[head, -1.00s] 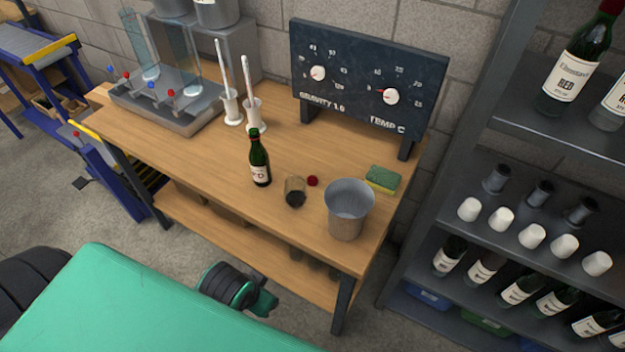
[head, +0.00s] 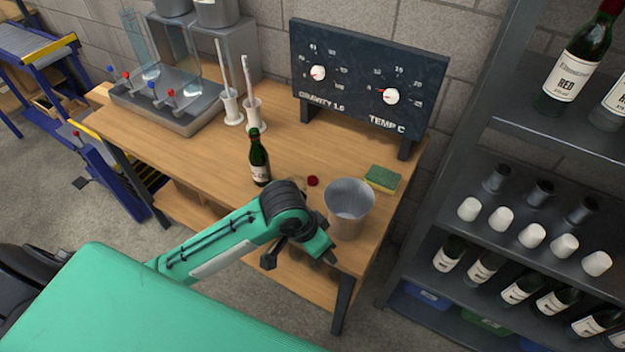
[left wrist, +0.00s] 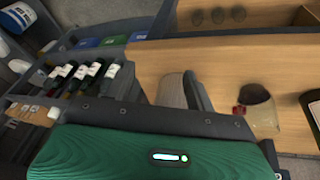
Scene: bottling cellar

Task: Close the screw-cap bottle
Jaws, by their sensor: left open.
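The green wine bottle (head: 259,160) stands upright on the wooden bench in the head view, its neck bare of any red cap. A small red cap (head: 312,181) lies on the bench to its right. It also shows in the left wrist view (left wrist: 238,110), against a glass with dark contents (left wrist: 260,112). My left gripper (head: 299,259) is open and empty, at the bench's front edge, nearer me than bottle and cap. In the head view my left arm hides most of the glass. My right gripper is in no view.
A grey metal bucket (head: 348,212) stands just right of my left gripper. A green and yellow sponge (head: 382,179) lies behind it. A dark gauge board (head: 365,80) stands at the bench's back. A shelf rack with bottles (head: 487,150) rises at the right. The bench behind the bottle is partly clear.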

